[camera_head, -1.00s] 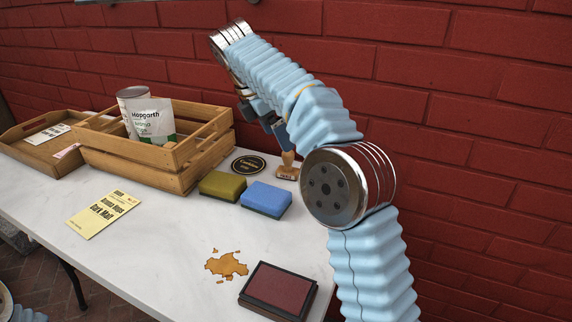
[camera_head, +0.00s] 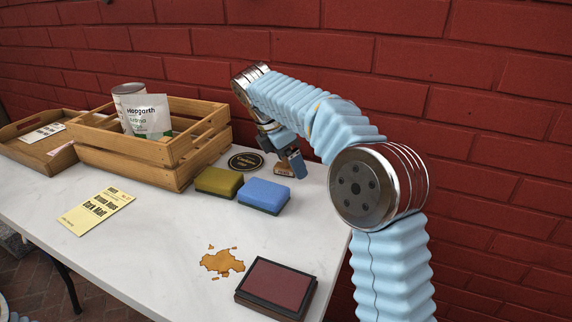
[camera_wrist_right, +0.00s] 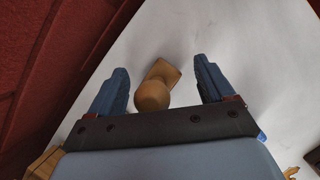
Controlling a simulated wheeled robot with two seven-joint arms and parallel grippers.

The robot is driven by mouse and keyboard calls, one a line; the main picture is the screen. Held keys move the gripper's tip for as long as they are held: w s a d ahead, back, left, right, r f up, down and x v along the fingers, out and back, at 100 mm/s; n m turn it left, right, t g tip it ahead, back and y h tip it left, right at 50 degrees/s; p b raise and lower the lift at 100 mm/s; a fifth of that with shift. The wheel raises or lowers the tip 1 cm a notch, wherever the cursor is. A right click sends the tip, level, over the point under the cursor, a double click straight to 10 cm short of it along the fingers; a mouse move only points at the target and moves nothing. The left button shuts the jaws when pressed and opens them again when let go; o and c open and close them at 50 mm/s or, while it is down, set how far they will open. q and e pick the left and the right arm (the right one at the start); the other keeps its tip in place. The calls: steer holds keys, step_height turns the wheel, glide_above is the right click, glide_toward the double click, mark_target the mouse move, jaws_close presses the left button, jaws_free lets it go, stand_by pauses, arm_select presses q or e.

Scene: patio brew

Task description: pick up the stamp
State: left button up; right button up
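The stamp (camera_head: 284,169) stands on the table behind the blue sponge, its wooden base low and its upper part hidden by my right gripper (camera_head: 284,158). In the right wrist view the stamp's round wooden handle (camera_wrist_right: 152,96) lies between the two blue fingers, nearer the left one, with gaps on both sides. The right gripper (camera_wrist_right: 165,88) is open there and points down over the stamp. My left gripper does not show in either view.
A blue sponge (camera_head: 264,195) and a green sponge (camera_head: 218,182) sit close in front of the stamp. A round black coaster (camera_head: 246,161) and a wooden crate (camera_head: 130,158) are to the left. An ink pad (camera_head: 277,287) and a brown spill (camera_head: 222,261) are nearer. The brick wall (camera_head: 400,80) rises behind.

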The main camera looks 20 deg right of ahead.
steer(key=c, duration=1.1)
